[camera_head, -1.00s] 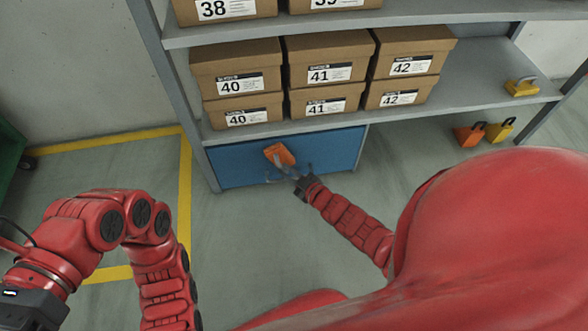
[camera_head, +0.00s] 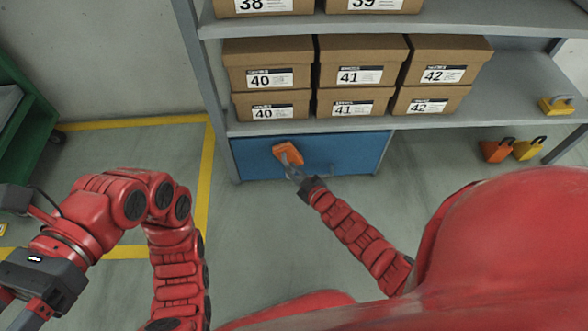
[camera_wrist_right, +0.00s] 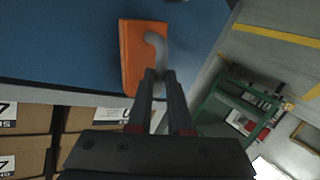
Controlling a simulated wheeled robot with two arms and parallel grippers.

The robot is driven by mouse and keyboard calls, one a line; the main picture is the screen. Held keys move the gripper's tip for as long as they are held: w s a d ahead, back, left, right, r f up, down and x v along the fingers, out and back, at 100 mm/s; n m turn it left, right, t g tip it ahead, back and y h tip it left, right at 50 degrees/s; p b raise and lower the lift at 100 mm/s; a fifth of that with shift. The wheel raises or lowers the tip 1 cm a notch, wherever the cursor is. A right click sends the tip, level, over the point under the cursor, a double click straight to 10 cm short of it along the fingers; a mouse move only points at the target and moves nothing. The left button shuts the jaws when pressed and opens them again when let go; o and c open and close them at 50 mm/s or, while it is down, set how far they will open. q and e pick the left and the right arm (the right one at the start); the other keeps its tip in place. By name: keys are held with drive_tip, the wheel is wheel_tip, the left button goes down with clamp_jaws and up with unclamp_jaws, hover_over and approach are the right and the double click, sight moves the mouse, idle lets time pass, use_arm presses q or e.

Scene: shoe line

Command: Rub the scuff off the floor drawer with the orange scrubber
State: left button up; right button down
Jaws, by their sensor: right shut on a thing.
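The orange scrubber (camera_head: 288,152) is at the front of the blue floor drawer (camera_head: 352,146), left of its middle. My right gripper (camera_head: 294,176) is shut on the scrubber's grey handle. In the right wrist view, the fingers (camera_wrist_right: 160,76) pinch the curved handle. The orange block (camera_wrist_right: 133,60) lies over the blue drawer front (camera_wrist_right: 60,40); I cannot tell whether it presses on it. No scuff shows in either view. My left gripper is only partly in view at the lower left, its dark body (camera_head: 52,284) showing and its fingertips cut off.
A yellow-handled thing (camera_head: 556,106) sits on the shelf's right. An orange block (camera_head: 496,150) and a yellow block (camera_head: 529,148) stand on the floor at right. A green cart (camera_head: 28,115) is at far left.

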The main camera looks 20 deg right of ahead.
drive_tip(key=shift+s+a+p, duration=0.25)
drive_tip(key=shift+s+p, duration=0.15)
drive_tip(key=shift+s, duration=0.55)
drive_tip(key=shift+s+a+p, duration=0.3)
drive_tip(key=shift+s+p, duration=0.15)
drive_tip(key=shift+s, duration=0.45)
drive_tip(key=shift+s+a+p, duration=0.25)
drive_tip(key=shift+s+p, duration=0.15)
drive_tip(key=shift+s, duration=0.55)
drive_tip(key=s, duration=0.3)
drive_tip(key=shift+a+p, duration=0.4)
drive_tip(key=shift+w, duration=0.1)
